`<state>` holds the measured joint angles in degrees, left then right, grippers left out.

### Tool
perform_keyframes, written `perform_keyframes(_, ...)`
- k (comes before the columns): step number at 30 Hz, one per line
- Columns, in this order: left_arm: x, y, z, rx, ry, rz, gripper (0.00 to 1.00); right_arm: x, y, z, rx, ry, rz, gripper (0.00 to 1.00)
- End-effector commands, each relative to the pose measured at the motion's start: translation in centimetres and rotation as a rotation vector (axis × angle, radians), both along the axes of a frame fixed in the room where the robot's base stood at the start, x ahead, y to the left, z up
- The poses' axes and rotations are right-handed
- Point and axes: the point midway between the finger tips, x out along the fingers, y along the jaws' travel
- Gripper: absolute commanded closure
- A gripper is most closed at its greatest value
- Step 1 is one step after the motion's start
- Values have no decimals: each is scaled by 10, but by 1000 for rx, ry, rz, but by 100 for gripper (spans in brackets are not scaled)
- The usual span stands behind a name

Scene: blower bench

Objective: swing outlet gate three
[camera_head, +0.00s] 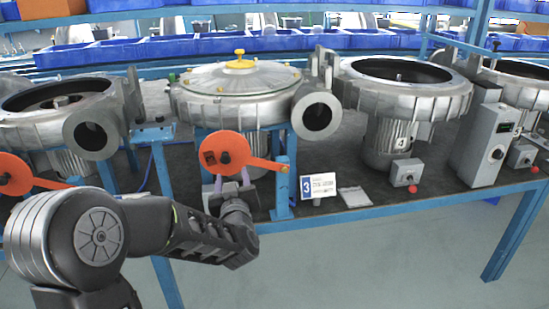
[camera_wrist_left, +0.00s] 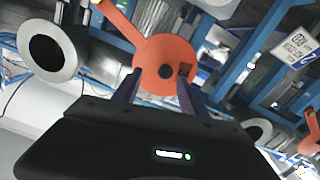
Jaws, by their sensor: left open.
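Outlet gate three (camera_head: 211,144), an orange disc with a dark hub and an arm reaching right, is mounted beside the blue post above the "3" sign (camera_head: 321,187). My left gripper (camera_head: 231,178) is open at the disc's lower edge. In the left wrist view the orange disc (camera_wrist_left: 160,49) fills the space ahead, and the open fingers (camera_wrist_left: 158,84) stand either side of its dark hub, with nothing held. I cannot tell whether they touch the disc. The round grey outlet (camera_head: 318,115) is uncovered, right of the disc. My right gripper is not in view.
Another orange gate (camera_head: 13,174) is at the left edge. Large grey blowers stand along the dark bench, including one with a yellow knob (camera_head: 239,60). A control box (camera_head: 492,140) stands at right. Blue bins (camera_head: 270,42) line the back.

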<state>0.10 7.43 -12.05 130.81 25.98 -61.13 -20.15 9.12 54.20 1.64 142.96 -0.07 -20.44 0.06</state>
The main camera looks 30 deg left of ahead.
Motion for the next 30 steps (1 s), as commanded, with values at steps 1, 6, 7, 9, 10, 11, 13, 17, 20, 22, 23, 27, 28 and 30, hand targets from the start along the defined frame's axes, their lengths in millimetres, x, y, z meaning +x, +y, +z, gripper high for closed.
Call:
perform_keyframes(1,-2,4,3,16,-5,18,50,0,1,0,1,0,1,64)
perform_keyframes(6,-4,5,7,47,-1,26,50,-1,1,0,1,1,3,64)
perform_keyframes(7,-4,5,7,46,-1,25,50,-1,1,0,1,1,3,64)
perform_keyframes(9,-4,5,6,46,-1,25,50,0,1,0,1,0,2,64)
perform_keyframes(10,-3,5,6,46,-1,24,50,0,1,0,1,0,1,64)
perform_keyframes(11,-3,5,6,45,0,24,50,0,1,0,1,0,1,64)
perform_keyframes(13,-3,5,6,45,0,24,50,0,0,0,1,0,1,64)
perform_keyframes(17,2,9,7,45,0,24,50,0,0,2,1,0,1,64)
perform_keyframes(20,11,15,7,45,1,23,50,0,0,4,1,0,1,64)
perform_keyframes(22,19,21,7,45,1,23,50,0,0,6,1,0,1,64)
perform_keyframes(23,22,24,7,45,1,24,50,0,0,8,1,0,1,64)
perform_keyframes(27,40,38,7,46,1,23,50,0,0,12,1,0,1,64)
perform_keyframes(28,44,40,7,45,2,23,50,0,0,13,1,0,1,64)
perform_keyframes(30,50,45,7,45,1,24,50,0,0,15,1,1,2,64)
